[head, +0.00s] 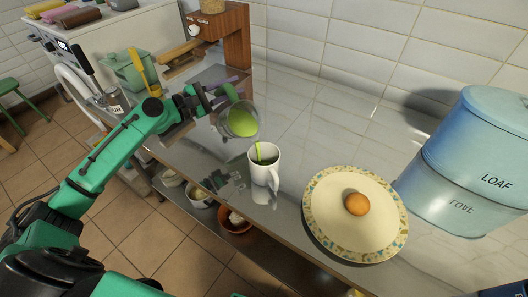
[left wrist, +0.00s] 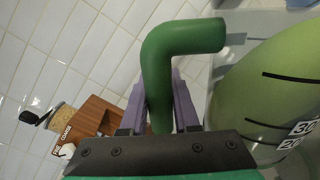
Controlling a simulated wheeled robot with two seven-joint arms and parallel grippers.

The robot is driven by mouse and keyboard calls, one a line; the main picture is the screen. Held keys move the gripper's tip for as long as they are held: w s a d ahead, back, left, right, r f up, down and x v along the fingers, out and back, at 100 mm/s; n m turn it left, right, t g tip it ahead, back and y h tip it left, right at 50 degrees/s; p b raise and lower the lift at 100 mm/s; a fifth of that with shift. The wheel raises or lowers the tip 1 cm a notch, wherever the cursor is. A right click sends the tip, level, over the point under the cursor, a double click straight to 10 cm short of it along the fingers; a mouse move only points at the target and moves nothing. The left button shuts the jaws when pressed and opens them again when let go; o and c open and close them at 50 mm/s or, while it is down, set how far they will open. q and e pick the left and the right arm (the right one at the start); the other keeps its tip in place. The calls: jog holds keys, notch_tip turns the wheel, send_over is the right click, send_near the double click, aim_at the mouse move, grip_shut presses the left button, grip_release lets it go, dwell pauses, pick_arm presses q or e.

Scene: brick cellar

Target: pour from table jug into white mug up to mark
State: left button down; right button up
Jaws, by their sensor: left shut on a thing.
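The jug (head: 239,120) is clear with green liquid in it, and it is tilted with its mouth toward the white mug. Its green handle (left wrist: 155,75) is between the purple fingers of my left gripper (head: 216,98). The left wrist view shows black marks and number labels on the jug's side (left wrist: 270,95). The white mug (head: 264,170) stands upright on the counter, just below and right of the jug's mouth. A thin green streak at the mug's opening looks like falling liquid. The level inside the mug and its mark cannot be made out. My right gripper is not in view.
A cream dish with a patterned rim (head: 330,222) and a brown round thing (head: 357,204) on it is right of the mug. A blue LOAF bin (head: 470,150) stands farther right. A wooden stand (head: 225,30) is behind. The counter behind the mug is clear.

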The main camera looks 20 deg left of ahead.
aim_at(237, 109)
pick_arm(q)
jog(key=shift+s+d+r+m, duration=0.1)
jog(key=shift+d+r+m, duration=0.15)
jog(key=shift+r, duration=0.2)
jog(key=shift+s+d+r+m, duration=0.1)
jog(key=shift+r+m, duration=0.25)
jog(key=shift+r, duration=0.1)
dwell(0.7)
jog(key=shift+s+d+r+m+p, duration=0.3)
jog(key=shift+d+r+m+p, duration=0.1)
jog(key=shift+r+m+p, duration=0.25)
dwell(1.3)
